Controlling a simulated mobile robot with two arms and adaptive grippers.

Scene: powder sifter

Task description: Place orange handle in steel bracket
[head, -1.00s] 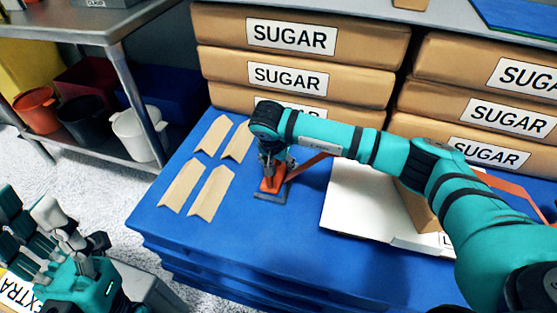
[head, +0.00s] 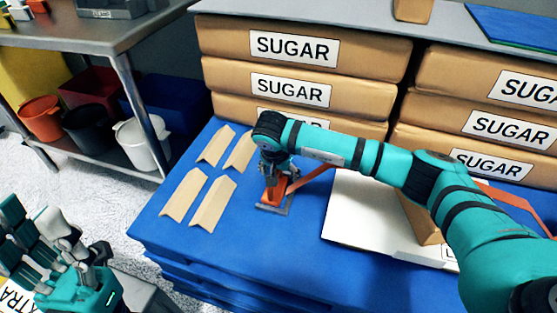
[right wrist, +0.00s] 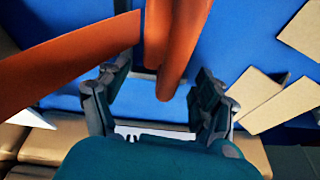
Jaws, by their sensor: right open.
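The orange handle (head: 274,190) stands in the grey steel bracket (head: 283,210) on the blue table. A long orange bar (head: 318,181) runs from it to the right, behind my right arm. My right gripper (head: 271,170) points down over the handle's top and hides part of it. In the right wrist view the handle (right wrist: 181,45) reaches between the open fingers (right wrist: 157,88), with a gap visible on each side. How deep the handle sits in the bracket cannot be told. My left gripper (head: 68,250) is at the lower left, away from the table; its opening is unclear.
Several tan angled pieces (head: 213,203) lie left of the bracket on the blue table (head: 240,248). A white board (head: 355,215) lies right. Stacked sugar bags (head: 330,48) stand behind. A metal shelf (head: 127,70) with buckets is at the far left.

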